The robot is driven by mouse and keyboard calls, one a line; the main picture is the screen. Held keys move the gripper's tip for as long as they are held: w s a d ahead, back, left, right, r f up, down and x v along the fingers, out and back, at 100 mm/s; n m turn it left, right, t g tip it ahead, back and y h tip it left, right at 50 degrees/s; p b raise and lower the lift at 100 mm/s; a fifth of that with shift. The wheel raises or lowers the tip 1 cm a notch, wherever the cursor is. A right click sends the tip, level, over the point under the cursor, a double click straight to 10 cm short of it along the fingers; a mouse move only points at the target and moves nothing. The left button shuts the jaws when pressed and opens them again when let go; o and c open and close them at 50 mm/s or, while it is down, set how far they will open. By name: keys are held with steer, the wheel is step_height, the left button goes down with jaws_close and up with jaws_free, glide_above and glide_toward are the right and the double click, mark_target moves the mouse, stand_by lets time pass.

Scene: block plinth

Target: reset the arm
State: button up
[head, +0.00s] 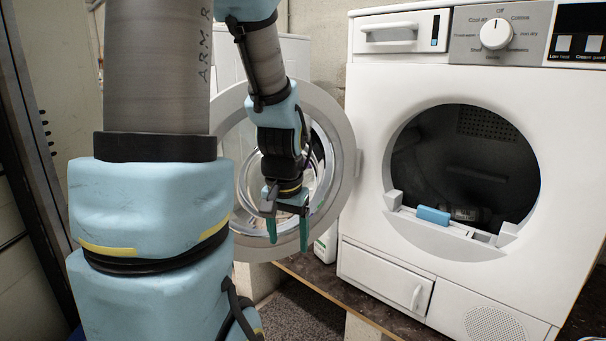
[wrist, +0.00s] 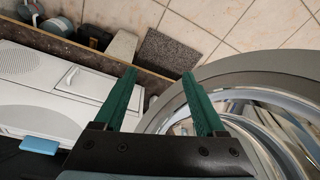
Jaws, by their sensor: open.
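My gripper (head: 288,226) hangs from my arm left of the dryer, fingers pointing down, in front of the open round dryer door (head: 345,125). Its two green fingers are apart with nothing between them. They also show in the wrist view (wrist: 160,85), with the grey door rim to their right and the floor beyond. I cannot tell whether any part of my arm touches the door.
The white dryer (head: 365,215) stands on a dark plinth (head: 330,292), its round opening uncovered. A blue block (head: 433,215) sits at the opening's lower lip. A white bottle (head: 326,245) stands behind the door. Tiled floor (wrist: 200,25) shows in the wrist view.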

steer(key=s+a+n, duration=0.3)
steer(key=s+a, duration=0.1)
step_height(320, 180, up, 18)
steer(key=p, duration=1.8)
steer(key=shift+w+a, duration=0.15)
steer(key=shift+w, duration=0.1)
